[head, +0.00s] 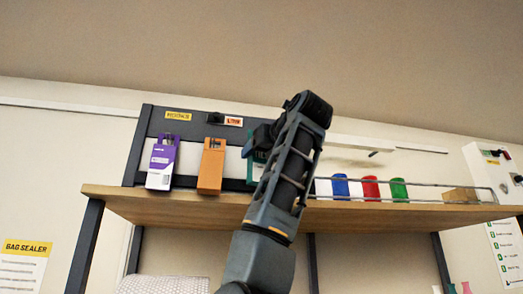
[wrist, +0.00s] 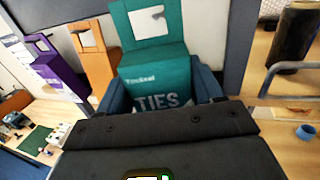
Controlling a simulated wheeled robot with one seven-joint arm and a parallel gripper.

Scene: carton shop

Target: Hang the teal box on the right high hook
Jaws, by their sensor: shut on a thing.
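The teal box (wrist: 158,75), printed "TIES", fills the upper middle of the wrist view. Its hang tab with a square cut-out stands at its top. My gripper (wrist: 160,98) is shut on the box, with a blue-grey finger at each side. In the head view my gripper (head: 262,133) is mostly behind my arm, and only a strip of the teal box (head: 257,152) shows, in front of the dark-framed panel (head: 137,145). I cannot make out the right high hook for certain. I cannot tell whether the box touches anything behind it.
A purple box (head: 161,163) and an orange box (head: 211,167) are left of the teal box, above the wooden shelf (head: 150,203). A brown block (head: 460,195) lies farther right.

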